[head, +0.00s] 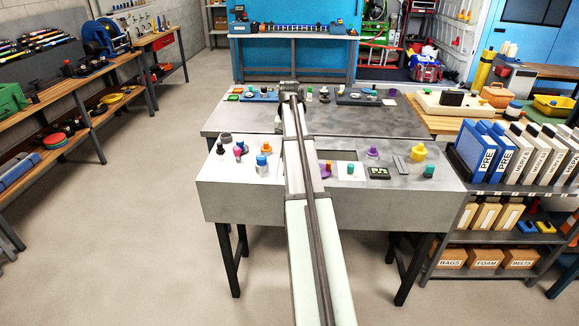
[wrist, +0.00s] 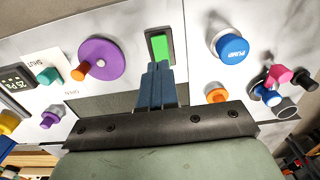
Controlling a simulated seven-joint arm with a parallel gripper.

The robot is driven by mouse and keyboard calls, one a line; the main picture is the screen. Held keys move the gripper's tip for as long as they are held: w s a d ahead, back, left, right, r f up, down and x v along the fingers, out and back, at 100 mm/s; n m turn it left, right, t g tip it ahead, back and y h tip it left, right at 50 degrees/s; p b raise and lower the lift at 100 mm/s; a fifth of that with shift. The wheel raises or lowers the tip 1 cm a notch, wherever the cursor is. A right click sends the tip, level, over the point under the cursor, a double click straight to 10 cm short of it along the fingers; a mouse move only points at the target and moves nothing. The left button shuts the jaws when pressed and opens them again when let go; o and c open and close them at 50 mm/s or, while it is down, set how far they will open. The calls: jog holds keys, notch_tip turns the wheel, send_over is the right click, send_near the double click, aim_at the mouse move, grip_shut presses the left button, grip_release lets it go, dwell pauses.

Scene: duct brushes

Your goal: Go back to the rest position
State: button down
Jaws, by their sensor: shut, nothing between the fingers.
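My gripper (wrist: 158,66) shows in the wrist view with its two dark blue fingers together and nothing between them. Its tips are at the lower edge of a bright green switch (wrist: 161,46) in a dark frame; I cannot tell whether they touch it. The switch is on a pale, marbled panel (head: 232,190). In the head view my arm runs up the middle over the panel and hides the gripper and the switch.
Beside the switch are a blue PUMP button (wrist: 232,47), an orange knob (wrist: 216,96) and a purple disc (wrist: 98,60) with an orange peg. A pressure display (head: 379,172), a teal knob (head: 429,171) and a yellow knob (head: 418,151) stand right. Blue binders (head: 478,150) are further right.

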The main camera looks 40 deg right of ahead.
dwell(0.4)
